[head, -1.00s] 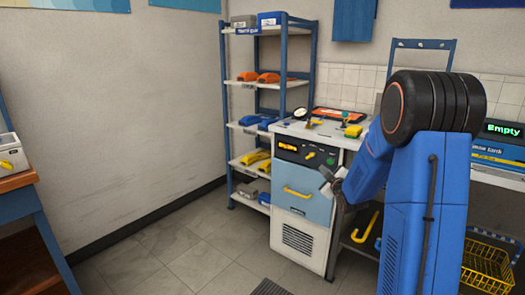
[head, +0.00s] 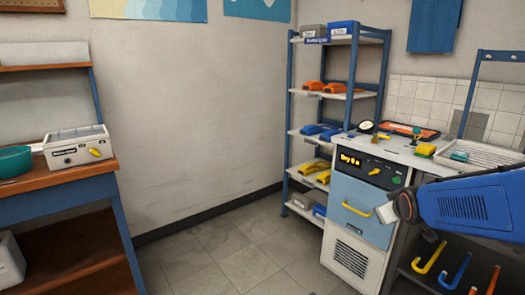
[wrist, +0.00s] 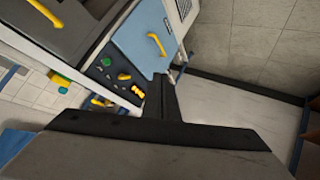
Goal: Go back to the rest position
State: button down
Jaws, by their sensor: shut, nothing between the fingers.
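My gripper (head: 386,212) is at the right of the head view, in front of the blue cabinet door, with empty fingers closed together. My blue arm reaches in from the right edge. In the wrist view my gripper (wrist: 161,100) shows as a dark, narrow pair of fingers, overlapping the cabinet's front in the picture. I cannot tell its exact gap to the cabinet. The cabinet's blue door (head: 358,208) with a yellow handle is shut; it also shows in the wrist view (wrist: 140,38).
A blue shelf rack (head: 287,120) stands left of the cabinet, holding orange, blue and yellow items. A wooden bench (head: 80,180) at the left bears a white device (head: 76,150) and a teal bowl (head: 14,161). The tiled floor (head: 235,265) between is clear.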

jog(key=s+a+f+m+g+y, duration=0.1)
jog(key=s+a+g, duration=0.2)
jog(key=s, duration=1.2)
jog(key=s+a+f+m+g+y, duration=0.1)
jog(key=s+a, duration=0.5)
jog(key=s, duration=0.9)
jog(key=shift+a+f+m+g, duration=0.35)
jog(key=shift+f+m+g, duration=0.35)
jog(key=shift+g, duration=0.3)
